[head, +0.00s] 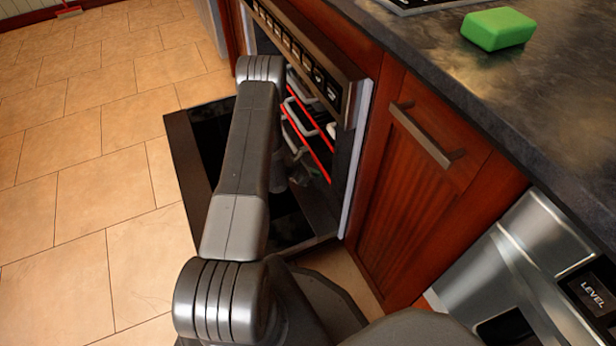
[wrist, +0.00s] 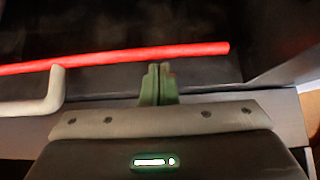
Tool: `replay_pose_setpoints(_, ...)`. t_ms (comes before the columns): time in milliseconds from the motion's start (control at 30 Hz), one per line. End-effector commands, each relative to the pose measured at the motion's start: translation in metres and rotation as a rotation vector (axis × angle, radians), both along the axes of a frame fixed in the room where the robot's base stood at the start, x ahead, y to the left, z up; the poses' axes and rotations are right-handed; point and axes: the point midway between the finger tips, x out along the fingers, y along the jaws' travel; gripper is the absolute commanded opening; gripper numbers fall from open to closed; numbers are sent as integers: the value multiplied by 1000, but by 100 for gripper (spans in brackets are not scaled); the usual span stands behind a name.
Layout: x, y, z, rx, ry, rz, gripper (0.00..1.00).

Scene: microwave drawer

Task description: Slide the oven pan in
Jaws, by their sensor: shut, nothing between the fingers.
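The oven (head: 345,150) stands open, with its door (head: 200,150) folded down. Inside it are red-edged levels (head: 308,133) with pale looped handles (head: 300,92); I cannot tell which of these is the pan. In the wrist view a red bar (wrist: 120,57) crosses the picture, with a pale handle (wrist: 42,95) below its left part. My gripper (wrist: 158,72) is shut and empty, its green fingertips at or just under the red bar; I cannot tell if they touch. In the head view my gripper (head: 299,177) is small and partly hidden by my arm, just in front of the oven opening.
The lowered door lies under my arm. A wooden cabinet with a metal handle (head: 425,135) and a steel appliance (head: 530,260) stand to the right. A green sponge (head: 497,29) lies on the dark countertop (head: 560,100).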

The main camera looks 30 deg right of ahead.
Motion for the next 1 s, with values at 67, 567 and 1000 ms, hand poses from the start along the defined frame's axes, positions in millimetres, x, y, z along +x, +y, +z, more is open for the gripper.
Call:
replay_pose_setpoints(67, 0, -1, 0, 0, 0, 0, 0)
replay_pose_setpoints(567, -4, -33, -3, -1, -3, -5, 0)
replay_pose_setpoints(1000, -5, -51, 1, -4, -2, -3, 0)
